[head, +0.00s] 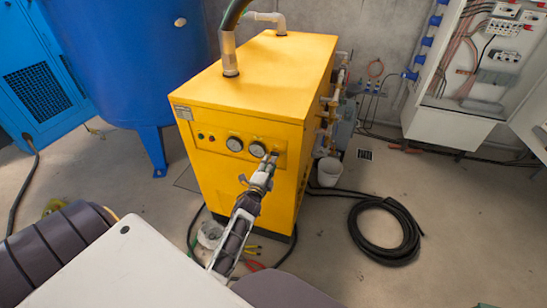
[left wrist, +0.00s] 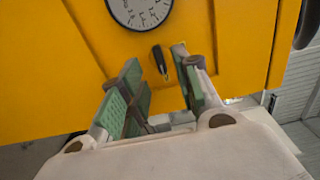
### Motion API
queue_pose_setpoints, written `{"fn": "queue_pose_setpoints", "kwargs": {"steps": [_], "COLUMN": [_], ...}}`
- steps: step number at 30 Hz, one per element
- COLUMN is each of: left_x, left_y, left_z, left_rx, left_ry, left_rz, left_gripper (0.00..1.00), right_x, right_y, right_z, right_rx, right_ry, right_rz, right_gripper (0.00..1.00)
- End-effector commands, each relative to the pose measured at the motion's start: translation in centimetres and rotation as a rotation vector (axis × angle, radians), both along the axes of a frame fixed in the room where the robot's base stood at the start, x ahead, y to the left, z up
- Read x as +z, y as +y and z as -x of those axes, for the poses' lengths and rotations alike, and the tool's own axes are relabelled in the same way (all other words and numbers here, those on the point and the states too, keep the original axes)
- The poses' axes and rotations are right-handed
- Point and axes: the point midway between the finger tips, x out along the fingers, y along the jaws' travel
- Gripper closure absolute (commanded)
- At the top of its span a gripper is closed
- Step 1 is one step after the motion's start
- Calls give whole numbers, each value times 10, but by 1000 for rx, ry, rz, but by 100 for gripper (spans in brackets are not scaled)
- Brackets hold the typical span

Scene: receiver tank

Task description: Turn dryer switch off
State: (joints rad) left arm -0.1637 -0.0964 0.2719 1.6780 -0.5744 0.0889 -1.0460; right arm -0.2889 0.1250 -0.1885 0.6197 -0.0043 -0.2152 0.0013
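My left gripper (head: 270,160) is in front of the right end of this panel. In the left wrist view the dryer switch (left wrist: 160,61), a small black lever, shows on the yellow panel below a gauge (left wrist: 140,8). My left gripper (left wrist: 158,82) is open, its green-padded fingers on either side of the switch's line. I cannot tell whether either finger touches it. In the head view the gripper hides the switch. My right gripper is not in view.
A blue tank (head: 125,60) stands left of the dryer. A hose and pipe (head: 229,55) rise from its top. A white bucket (head: 328,171) and a coiled black hose (head: 385,232) are on the floor to the right. An open electrical cabinet (head: 470,75) is at the right wall.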

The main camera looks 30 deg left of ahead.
Motion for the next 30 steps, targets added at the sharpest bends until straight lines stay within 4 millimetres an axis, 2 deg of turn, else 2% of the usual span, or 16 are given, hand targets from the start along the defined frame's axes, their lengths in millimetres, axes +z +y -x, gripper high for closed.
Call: {"fn": "queue_pose_setpoints", "kwargs": {"steps": [15, 22, 30], "left_x": [0, 0, 0], "left_y": [10, 12, 13], "left_z": [-41, -50, -52], "left_rx": [0, 0, 0], "left_ry": [-1, 0, 0], "left_rz": [0, 0, 0], "left_gripper": [68, 68, 68], "right_x": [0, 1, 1], "right_y": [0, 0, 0], "right_z": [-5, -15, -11], "right_rx": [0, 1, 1], "right_ry": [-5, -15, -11], "right_rz": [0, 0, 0], "right_gripper": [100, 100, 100]}}
